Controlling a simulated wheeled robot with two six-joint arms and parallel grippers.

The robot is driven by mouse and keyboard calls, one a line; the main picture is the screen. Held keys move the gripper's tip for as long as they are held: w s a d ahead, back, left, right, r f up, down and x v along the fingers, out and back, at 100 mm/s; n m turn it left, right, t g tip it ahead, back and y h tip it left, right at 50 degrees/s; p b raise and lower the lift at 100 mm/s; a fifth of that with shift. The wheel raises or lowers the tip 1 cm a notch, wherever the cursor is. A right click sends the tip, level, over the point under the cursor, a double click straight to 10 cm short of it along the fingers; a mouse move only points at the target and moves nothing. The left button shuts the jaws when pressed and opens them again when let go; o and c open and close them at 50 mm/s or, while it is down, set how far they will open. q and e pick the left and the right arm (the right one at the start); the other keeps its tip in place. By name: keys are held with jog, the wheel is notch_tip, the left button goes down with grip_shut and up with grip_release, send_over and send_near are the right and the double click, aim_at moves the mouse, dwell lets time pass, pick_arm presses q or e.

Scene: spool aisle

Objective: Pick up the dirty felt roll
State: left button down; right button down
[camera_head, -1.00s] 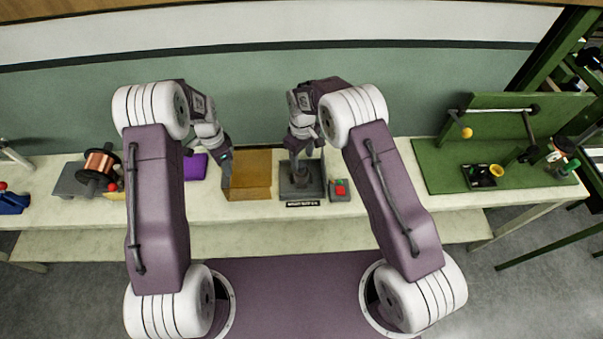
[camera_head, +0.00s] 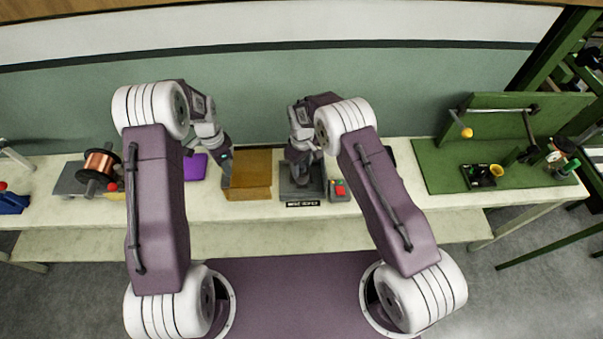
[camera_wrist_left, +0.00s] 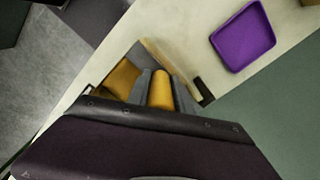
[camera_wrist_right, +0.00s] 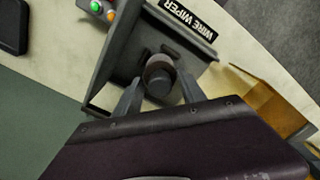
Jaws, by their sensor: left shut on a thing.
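The dirty felt roll, a dark grey-brown cylinder (camera_wrist_right: 158,74), stands in the dark tray-like station labelled "WIRE WIPER" (camera_wrist_right: 112,66). My right gripper (camera_wrist_right: 160,98) is open, its fingers on either side of the near end of the roll; contact cannot be told. In the head view my right gripper (camera_head: 301,172) is over the station (camera_head: 301,196) and hides the roll. My left gripper (camera_wrist_left: 160,88) is shut on a yellow-orange roll (camera_wrist_left: 161,90). In the head view it hangs at the left edge of the tan box (camera_head: 250,187).
A purple tray (camera_head: 196,167) lies left of the box. A control box with red and green buttons (camera_head: 339,190) is right of the station. A copper spool (camera_head: 100,165) stands further left. A green board with fittings (camera_head: 440,172) is at the right.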

pick_arm(q)
jog(key=shift+w+r, duration=0.1)
pick_arm(e)
notch_tip(320, 180, up, 14)
jog(key=s, duration=1.8)
dwell(0.6)
pick_arm(q)
jog(key=d, duration=1.8)
jog(key=c, duration=1.1)
grip_release()
jog(key=shift+o, duration=0.2)
